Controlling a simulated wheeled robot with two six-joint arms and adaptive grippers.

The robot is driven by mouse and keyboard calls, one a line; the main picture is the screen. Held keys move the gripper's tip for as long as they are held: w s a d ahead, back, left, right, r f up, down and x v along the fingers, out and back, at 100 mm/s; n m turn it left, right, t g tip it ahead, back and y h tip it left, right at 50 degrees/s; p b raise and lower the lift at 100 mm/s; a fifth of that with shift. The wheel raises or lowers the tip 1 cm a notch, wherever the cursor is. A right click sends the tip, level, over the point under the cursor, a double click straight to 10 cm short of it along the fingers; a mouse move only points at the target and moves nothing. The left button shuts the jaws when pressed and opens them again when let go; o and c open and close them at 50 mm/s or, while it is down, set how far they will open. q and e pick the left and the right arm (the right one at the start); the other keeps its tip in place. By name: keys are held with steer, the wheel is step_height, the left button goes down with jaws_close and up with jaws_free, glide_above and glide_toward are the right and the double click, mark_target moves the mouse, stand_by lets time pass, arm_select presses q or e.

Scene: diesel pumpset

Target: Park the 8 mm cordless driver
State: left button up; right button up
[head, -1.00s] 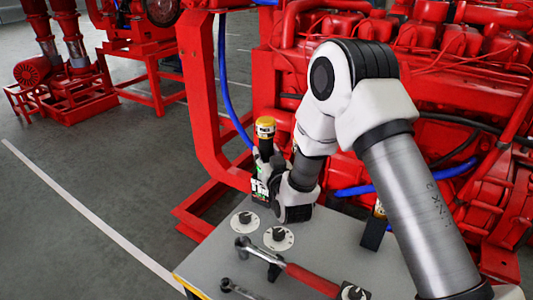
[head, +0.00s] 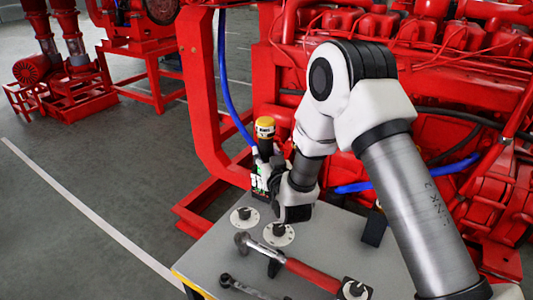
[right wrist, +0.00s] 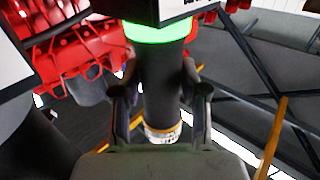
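The cordless driver (head: 265,146) has a black body, a yellow-capped end at the top and a dark base with a green and white label. It is upright in the head view, over the far left part of the grey bench top (head: 335,245). My right gripper (head: 268,160) reaches it from the right and is shut around its body. In the right wrist view the black driver body (right wrist: 160,92), with a green glowing ring, lies between the two fingers (right wrist: 160,85). Whether its base touches the bench is unclear. My left gripper is not in view.
White discs with black knobs (head: 278,233) sit on the bench close to the driver. A red-handled wrench (head: 308,275) lies in front, with a smaller dark tool (head: 240,287) nearer. A black block (head: 374,228) stands at right. The red engine (head: 440,60) rises behind.

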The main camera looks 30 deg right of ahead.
steer(key=shift+o, duration=1.1)
steer(key=shift+r, duration=0.1)
steer(key=v, duration=1.2)
